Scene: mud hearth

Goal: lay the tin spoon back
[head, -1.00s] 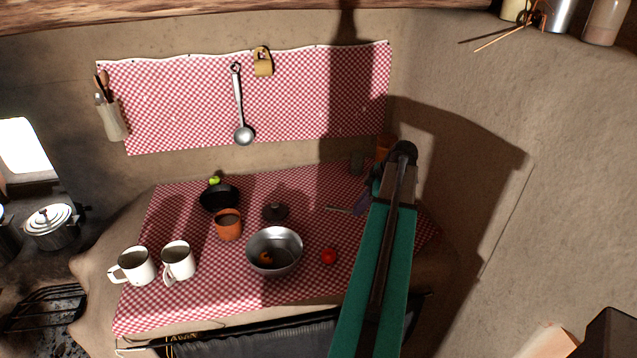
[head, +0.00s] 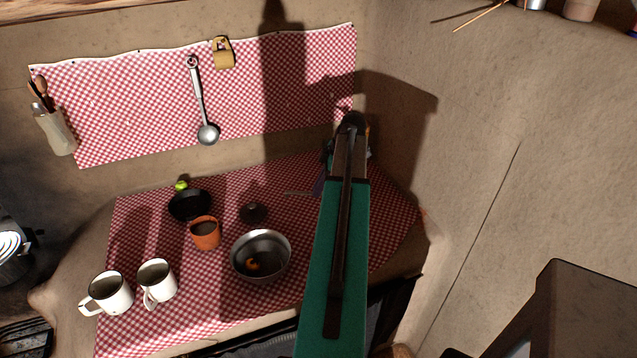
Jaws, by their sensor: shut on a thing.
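My gripper (head: 319,183) shows only as a small purplish part at the left edge of my green arm, over the back right of the checked cloth. It is shut on the tin spoon (head: 299,193), a thin, dull grey strip pointing left from it. The rest of the spoon and most of the jaws are hidden behind my arm. I cannot tell whether the spoon touches the cloth.
A metal bowl (head: 261,256) with an orange piece inside, a dark lid (head: 254,212), a terracotta cup (head: 205,233), a black pan (head: 189,205) and two white mugs (head: 157,283) (head: 108,294) stand on the cloth. A ladle (head: 207,133) hangs behind.

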